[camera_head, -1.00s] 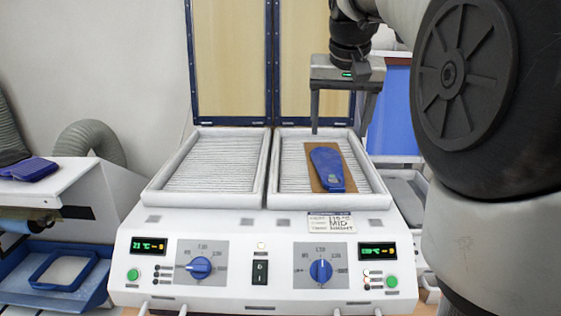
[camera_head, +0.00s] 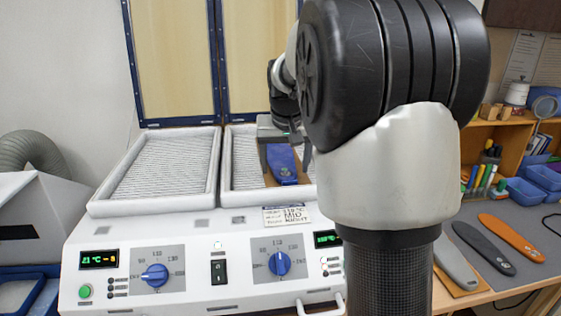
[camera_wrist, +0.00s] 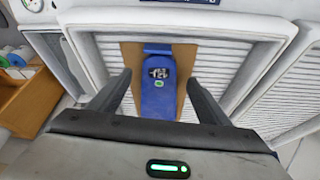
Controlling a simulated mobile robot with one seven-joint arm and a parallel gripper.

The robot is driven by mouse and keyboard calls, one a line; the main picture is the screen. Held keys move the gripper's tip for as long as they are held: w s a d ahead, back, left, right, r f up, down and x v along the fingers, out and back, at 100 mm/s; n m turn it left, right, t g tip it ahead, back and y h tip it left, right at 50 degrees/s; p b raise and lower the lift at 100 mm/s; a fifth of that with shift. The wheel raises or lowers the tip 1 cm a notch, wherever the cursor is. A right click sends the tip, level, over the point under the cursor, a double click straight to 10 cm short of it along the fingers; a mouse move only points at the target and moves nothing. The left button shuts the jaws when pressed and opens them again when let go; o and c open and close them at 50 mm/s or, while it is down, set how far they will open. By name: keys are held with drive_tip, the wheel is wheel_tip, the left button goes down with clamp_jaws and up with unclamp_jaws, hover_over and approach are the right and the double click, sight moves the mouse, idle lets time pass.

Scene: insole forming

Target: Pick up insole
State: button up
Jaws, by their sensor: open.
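The blue insole (camera_head: 283,163) lies on a brown board (camera_wrist: 132,56) in the right tray (camera_head: 240,200) of the white heating machine. In the wrist view the insole (camera_wrist: 158,95) carries a dark label with light markings. My gripper (camera_head: 286,168) is open and empty. Its fingers hang over the insole in the head view. In the wrist view my gripper (camera_wrist: 160,82) has one finger on each side of the insole, with no visible contact. My arm hides the right part of the tray in the head view.
The left tray (camera_head: 160,170) is empty. The raised lid panels (camera_head: 170,60) stand behind the trays. At right, a table holds a grey insole (camera_head: 455,262), a dark insole (camera_head: 484,248) and an orange insole (camera_head: 511,238). Blue bins (camera_head: 527,191) stand behind them.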

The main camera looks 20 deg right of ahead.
drive_tip(key=shift+w+d+f, duration=0.1)
drive_tip(key=shift+w+f, duration=0.15)
drive_tip(key=shift+f, duration=0.35)
drive_tip(key=c, duration=1.3)
drive_tip(key=shift+o, duration=0.2)
wheel_tip(320, 180, up, 10)
